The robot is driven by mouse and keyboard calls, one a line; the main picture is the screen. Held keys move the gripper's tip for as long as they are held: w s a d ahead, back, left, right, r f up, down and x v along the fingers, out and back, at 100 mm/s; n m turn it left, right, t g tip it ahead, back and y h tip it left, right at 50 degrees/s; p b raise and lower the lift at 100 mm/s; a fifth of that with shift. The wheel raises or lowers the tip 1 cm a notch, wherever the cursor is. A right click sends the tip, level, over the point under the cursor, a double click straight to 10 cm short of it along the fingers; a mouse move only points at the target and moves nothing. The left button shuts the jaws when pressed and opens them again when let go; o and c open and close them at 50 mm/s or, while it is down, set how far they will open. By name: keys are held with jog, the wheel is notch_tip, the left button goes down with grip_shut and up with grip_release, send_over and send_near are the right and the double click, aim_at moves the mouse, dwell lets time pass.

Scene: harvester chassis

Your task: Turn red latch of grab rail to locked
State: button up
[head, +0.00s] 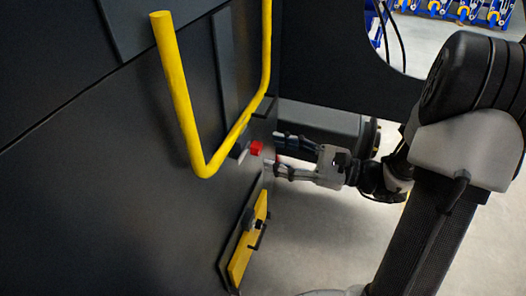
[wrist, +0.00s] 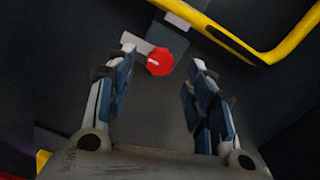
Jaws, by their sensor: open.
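The red latch (head: 256,148) sits on the dark chassis panel just below the bend of the yellow grab rail (head: 188,120). In the wrist view the latch (wrist: 160,62) is a red faceted knob with a short white mark, next to a light grey plate (wrist: 139,43). The grab rail (wrist: 262,52) runs above and to the right there. My gripper (head: 276,154) is open and empty, a little right of the latch in the head view. In the wrist view the latch shows ahead, between and beyond the fingertips (wrist: 158,72), apart from both.
A yellow panel with a black handle (head: 248,240) is on the chassis below the latch. A dark cylindrical part (head: 320,125) lies behind my gripper. Open grey floor (head: 330,235) spreads at the lower right. Blue and yellow equipment (head: 465,10) stands far back.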

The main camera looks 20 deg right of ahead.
aim_at(261, 149)
jog(key=shift+x, duration=2.15)
jog(key=c, duration=1.1)
jog(key=shift+o, duration=0.2)
